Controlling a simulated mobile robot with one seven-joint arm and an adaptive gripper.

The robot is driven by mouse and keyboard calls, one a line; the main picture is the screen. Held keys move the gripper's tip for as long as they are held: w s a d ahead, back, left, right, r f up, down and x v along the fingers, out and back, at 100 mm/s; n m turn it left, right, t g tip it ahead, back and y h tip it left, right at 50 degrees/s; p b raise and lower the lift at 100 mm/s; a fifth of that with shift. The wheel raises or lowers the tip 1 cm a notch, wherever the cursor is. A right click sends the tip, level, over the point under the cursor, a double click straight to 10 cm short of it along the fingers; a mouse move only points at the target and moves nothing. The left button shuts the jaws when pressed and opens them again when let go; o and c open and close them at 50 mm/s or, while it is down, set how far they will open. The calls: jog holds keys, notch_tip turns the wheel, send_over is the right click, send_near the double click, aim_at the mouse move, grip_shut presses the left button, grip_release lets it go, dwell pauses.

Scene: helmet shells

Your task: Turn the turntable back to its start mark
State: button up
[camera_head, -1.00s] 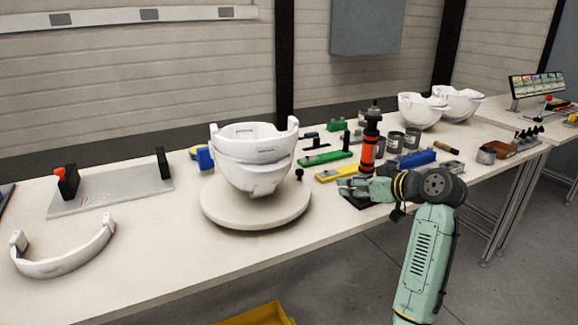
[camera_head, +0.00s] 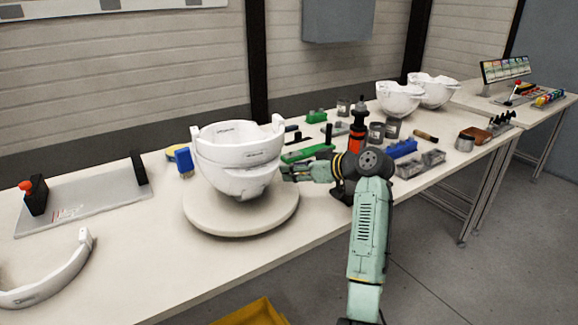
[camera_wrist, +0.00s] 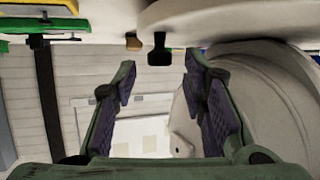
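The round cream turntable (camera_head: 240,222) stands on the bench and bears a white helmet shell (camera_head: 238,160) that looks like stacked shells. In the wrist view the turntable's rim (camera_wrist: 200,18) crosses the top, with a small black knob (camera_wrist: 159,50) at its edge. My gripper (camera_head: 286,172) is at the right side of the turntable. In the wrist view my gripper (camera_wrist: 162,82) is open, its two fingers apart, and the knob shows in line with the gap between them. I cannot tell whether either finger touches it. In the head view my fingers hide the knob. No start mark is discernible.
A grey plate fixture (camera_head: 85,205) and a white curved band (camera_head: 50,280) lie on the left. An orange and black tool (camera_head: 357,135), a green tool (camera_head: 308,153) and a blue block (camera_head: 402,148) stand behind my arm. White shells (camera_head: 398,98) sit farther right.

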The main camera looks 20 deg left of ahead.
jog(key=shift+x, duration=1.3)
jog(key=shift+c, duration=0.4)
grip_shut()
